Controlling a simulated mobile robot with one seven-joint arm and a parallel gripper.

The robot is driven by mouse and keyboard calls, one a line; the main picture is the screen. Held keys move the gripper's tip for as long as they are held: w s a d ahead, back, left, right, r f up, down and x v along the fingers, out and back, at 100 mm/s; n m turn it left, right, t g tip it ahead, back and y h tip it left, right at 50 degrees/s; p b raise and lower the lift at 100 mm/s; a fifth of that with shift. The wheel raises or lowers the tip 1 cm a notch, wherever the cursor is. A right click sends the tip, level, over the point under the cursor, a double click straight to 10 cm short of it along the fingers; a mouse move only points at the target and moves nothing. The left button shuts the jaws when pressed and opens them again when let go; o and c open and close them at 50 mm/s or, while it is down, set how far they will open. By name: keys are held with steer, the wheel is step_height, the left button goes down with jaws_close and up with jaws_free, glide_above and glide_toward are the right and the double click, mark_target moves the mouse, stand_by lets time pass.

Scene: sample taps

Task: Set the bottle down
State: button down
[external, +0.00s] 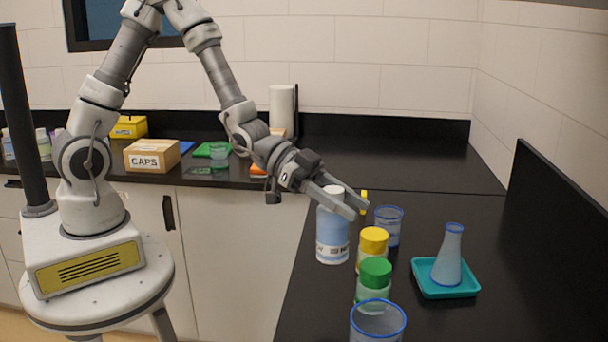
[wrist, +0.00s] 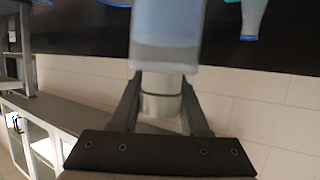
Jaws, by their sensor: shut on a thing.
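The bottle (external: 332,238) is white with a pale blue label and a white cap, upright over the left part of the right-hand black counter (external: 470,325). My gripper (external: 345,200) reaches down from the left and is shut on its cap and neck. In the wrist view, my gripper's fingers (wrist: 160,103) stand on both sides of the silvery-looking cap, and the bottle's body (wrist: 166,30) extends past the top edge. I cannot tell whether the bottle's base touches the counter or is slightly above it.
Close right of the bottle stand a yellow-capped jar (external: 373,243), a green-capped jar (external: 374,275), and blue-rimmed beakers behind (external: 388,226) and in front (external: 378,322). A flask (external: 448,258) stands in a teal tray (external: 445,290).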

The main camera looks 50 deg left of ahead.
mark_target(322, 209)
steer(key=s+a, duration=0.2)
steer(key=a, duration=0.1)
steer(key=s+a, duration=0.1)
steer(key=a, duration=0.1)
steer(key=shift+s+a+f, duration=0.2)
steer(key=shift+s+f, duration=0.15)
steer(key=shift+f, duration=0.05)
steer(key=w+a+f, duration=0.5)
steer(key=w+f, duration=0.5)
steer(key=f, duration=0.1)
steer(key=shift+a+p, duration=0.3)
steer(key=shift+a, duration=0.1)
steer(key=shift+f+n+t, duration=0.15)
steer(key=shift+n+t, duration=0.15)
steer(key=shift+c, duration=2)
jaws_free()
